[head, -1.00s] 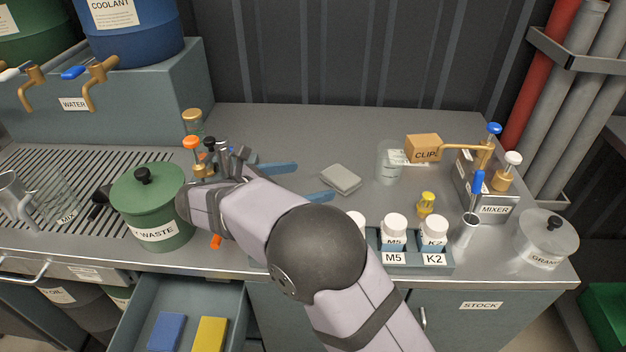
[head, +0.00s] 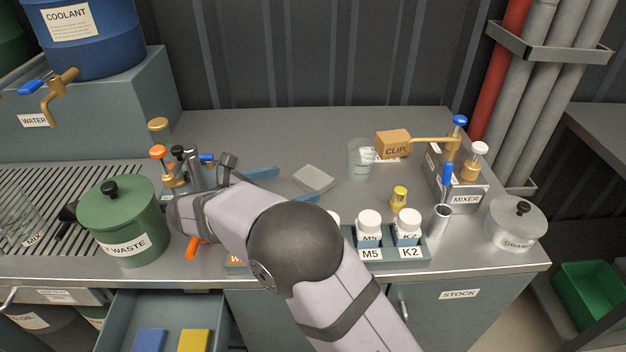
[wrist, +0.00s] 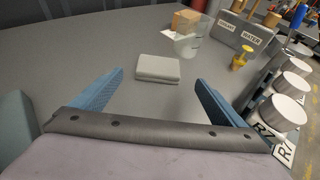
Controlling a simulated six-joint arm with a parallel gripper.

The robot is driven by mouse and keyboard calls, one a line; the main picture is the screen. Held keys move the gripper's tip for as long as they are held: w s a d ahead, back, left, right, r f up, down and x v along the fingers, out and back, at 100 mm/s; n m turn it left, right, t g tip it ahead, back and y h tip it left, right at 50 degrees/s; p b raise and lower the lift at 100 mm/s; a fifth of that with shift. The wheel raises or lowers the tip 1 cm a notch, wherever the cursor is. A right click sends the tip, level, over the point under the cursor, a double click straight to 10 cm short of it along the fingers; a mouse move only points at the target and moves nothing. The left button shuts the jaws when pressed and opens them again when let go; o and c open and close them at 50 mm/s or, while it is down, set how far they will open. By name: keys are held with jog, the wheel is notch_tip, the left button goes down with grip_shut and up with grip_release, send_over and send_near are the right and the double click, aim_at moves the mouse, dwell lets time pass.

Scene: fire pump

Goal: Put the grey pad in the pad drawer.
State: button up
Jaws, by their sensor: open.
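The grey pad (head: 314,179) lies flat on the bench in the middle of the head view. In the wrist view the grey pad (wrist: 158,69) lies ahead of the fingers, centred between them. My gripper (head: 297,184) is open and empty, its blue fingers low over the bench and pointing right at the pad. The fingers also show in the wrist view (wrist: 160,82), apart from the pad. An open drawer (head: 225,334) at the front holds a blue pad (head: 149,341) and a yellow pad (head: 194,341). My arm hides part of the bench.
A green waste pot (head: 121,225) stands left of my arm. A bottle rack (head: 398,247) stands at the front right, with a small yellow-capped item (head: 399,197) behind it. A clear beaker (head: 361,160), a clip box (head: 393,144) and the mixer (head: 460,195) stand right of the pad.

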jog(key=shift+p+x, duration=0.4)
jog(key=shift+x, duration=2.8)
jog(key=shift+a+f, duration=0.1)
jog(key=shift+a, duration=0.1)
jog(key=c, duration=1.2)
notch_tip(320, 180, up, 10)
notch_tip(320, 180, up, 14)
jog(key=p, duration=1.4)
send_over(309, 180)
jog(key=s+a, duration=0.1)
jog(key=shift+a+f, duration=0.1)
jog(key=shift+f, duration=0.1)
jog(key=shift+b, duration=0.3)
